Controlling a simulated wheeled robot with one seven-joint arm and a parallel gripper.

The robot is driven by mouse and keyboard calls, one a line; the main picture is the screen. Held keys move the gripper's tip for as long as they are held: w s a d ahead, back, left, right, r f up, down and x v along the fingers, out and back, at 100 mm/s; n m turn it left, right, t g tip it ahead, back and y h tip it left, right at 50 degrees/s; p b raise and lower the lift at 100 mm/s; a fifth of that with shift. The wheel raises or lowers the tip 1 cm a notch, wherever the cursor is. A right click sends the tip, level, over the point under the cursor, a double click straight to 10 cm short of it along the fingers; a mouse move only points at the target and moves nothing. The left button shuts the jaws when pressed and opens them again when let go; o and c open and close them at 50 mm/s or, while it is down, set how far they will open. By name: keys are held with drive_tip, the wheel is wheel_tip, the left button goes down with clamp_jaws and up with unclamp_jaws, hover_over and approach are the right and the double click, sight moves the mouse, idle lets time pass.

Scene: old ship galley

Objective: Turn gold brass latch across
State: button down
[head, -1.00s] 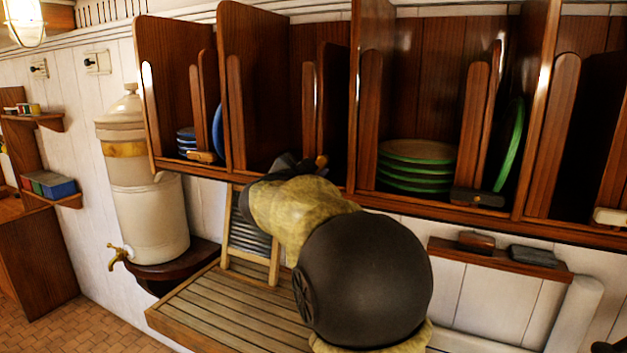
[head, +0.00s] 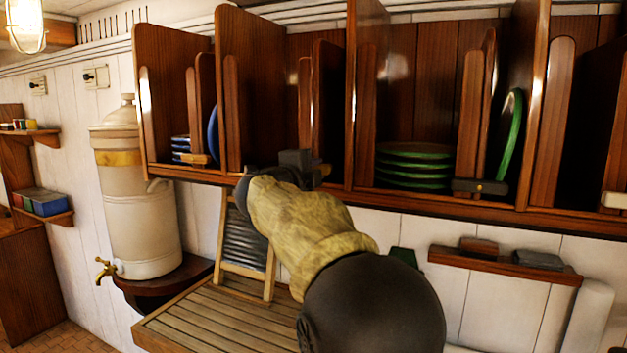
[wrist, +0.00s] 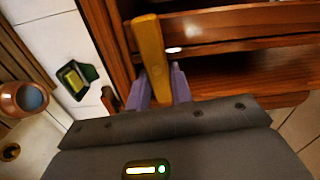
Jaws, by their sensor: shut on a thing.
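The gold brass latch (wrist: 150,45) is a flat bar at the lower front edge of the wooden rack in the wrist view. It stands lengthwise in the picture, its near end between the fingers. My gripper (wrist: 158,88) has its pale purple fingers on either side of the latch, shut on it. In the head view my gripper (head: 300,165) is at the rack's lower edge, below a middle compartment. Only a small brass bit of the latch (head: 324,170) shows there; my gripper and wrist hide the rest.
The wooden rack (head: 400,205) holds green plates (head: 415,165) and blue plates (head: 181,148). Other latches are tan (head: 200,159), dark (head: 480,187) and white (head: 614,200). Below are a slatted board (head: 205,315), a small shelf (head: 500,264) and a cream urn (head: 135,200).

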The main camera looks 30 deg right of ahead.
drive_tip(key=shift+f+m+b, duration=0.15)
drive_tip(key=shift+m+b, duration=0.15)
drive_tip(key=shift+m, duration=0.2)
drive_tip(key=c, duration=1.2)
unclamp_jaws()
drive_tip(key=shift+c, duration=0.2)
drive_tip(key=shift+a, duration=0.1)
drive_tip(key=b+v, duration=0.5)
drive_tip(key=v, duration=1.2)
drive_tip(key=shift+s+a, duration=0.1)
